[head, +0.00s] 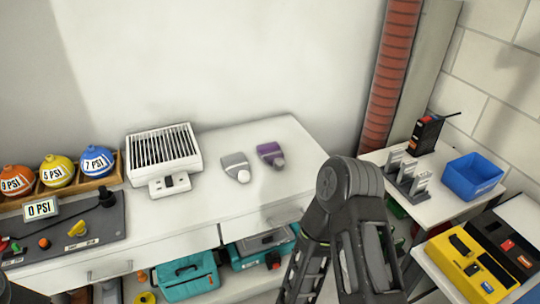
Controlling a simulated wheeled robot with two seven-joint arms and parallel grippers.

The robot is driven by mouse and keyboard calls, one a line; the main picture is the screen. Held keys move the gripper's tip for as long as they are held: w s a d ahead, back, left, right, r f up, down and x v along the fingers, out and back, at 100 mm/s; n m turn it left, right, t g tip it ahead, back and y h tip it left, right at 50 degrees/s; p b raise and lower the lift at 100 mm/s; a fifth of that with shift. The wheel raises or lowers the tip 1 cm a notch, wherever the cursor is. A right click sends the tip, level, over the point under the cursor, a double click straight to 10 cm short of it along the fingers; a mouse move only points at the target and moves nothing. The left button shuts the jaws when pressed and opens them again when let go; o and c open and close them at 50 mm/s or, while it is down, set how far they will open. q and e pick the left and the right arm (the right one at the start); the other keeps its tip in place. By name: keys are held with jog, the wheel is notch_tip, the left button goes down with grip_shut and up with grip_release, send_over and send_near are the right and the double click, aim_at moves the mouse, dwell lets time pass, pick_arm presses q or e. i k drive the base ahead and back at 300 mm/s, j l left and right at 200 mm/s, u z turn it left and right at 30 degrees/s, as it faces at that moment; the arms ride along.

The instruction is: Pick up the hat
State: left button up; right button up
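I cannot make out a hat in the head view. On the white cabinet top (225,140) lie a small grey item (234,163) with a round white part and a similar purple item (268,151). I cannot tell what these two are. A dark jointed part of my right arm (350,185) rises at bottom centre-right, in front of the cabinet's right end. No gripper fingertips are clearly visible. My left gripper is not in view.
A white grille box (163,149) stands on the cabinet. Gauge balls (57,170) and a dark panel (75,235) are at left. Teal cases (188,276) sit below. A blue bin (472,176), a black radio-like device (424,136) and a yellow case (462,266) are at right.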

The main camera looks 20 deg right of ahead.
aim_at(271, 153)
jog(key=z, duration=1.7)
jog(key=i, duration=0.55)
jog(key=i+j, duration=0.15)
jog(key=i, duration=0.45)
